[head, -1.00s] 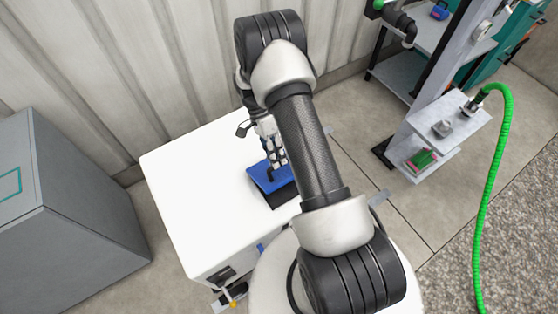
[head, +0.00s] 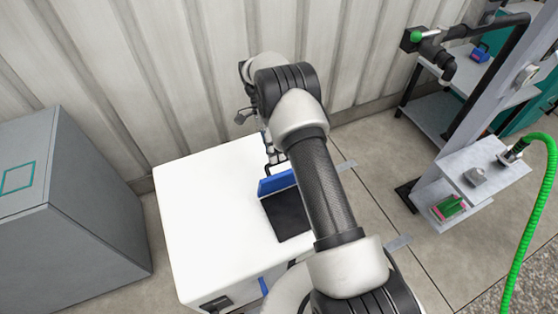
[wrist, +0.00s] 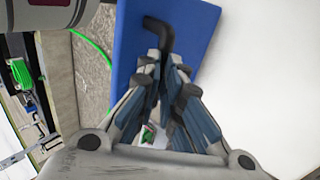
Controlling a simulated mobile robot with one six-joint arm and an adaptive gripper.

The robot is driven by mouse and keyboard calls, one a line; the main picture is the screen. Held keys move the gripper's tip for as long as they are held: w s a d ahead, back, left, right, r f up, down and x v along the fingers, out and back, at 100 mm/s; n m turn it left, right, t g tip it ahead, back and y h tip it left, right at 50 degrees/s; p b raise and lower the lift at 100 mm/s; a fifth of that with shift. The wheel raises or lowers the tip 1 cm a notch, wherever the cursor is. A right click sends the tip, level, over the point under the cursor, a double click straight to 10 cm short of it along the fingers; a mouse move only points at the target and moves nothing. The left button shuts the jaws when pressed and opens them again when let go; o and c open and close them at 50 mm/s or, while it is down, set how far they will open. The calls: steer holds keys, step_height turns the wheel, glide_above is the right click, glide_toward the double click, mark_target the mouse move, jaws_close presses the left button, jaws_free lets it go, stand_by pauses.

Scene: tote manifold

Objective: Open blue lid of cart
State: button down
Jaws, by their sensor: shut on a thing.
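The white cart (head: 195,215) stands below my arm, with a dark square opening (head: 288,216) in its top. The blue lid (head: 277,183) is tilted up at the far edge of that opening. In the wrist view the lid (wrist: 190,30) fills the upper middle, with a black bent handle (wrist: 160,32) on its face. My gripper (wrist: 162,75) is shut on the handle. In the head view my gripper (head: 272,155) is partly hidden by my arm, just above the lid.
A grey cabinet (head: 90,205) stands at the left and a ribbed wall (head: 140,80) is close behind the cart. At the right are a grey post with shelves (head: 480,170) and a green hose (head: 540,200). Floor is clear between cart and shelves.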

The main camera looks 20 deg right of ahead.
step_height(320, 180, down, 3)
steer(key=shift+w+a+r+g+b, duration=0.1)
steer(key=shift+w+g+b, duration=0.05)
steer(key=shift+g+b, duration=0.25)
steer(key=shift+w, duration=0.1)
steer(key=c, duration=1.6)
jaws_free()
steer(key=shift+w, duration=0.15)
step_height(320, 180, up, 11)
steer(key=shift+f, duration=0.1)
steer(key=shift+c, duration=0.3)
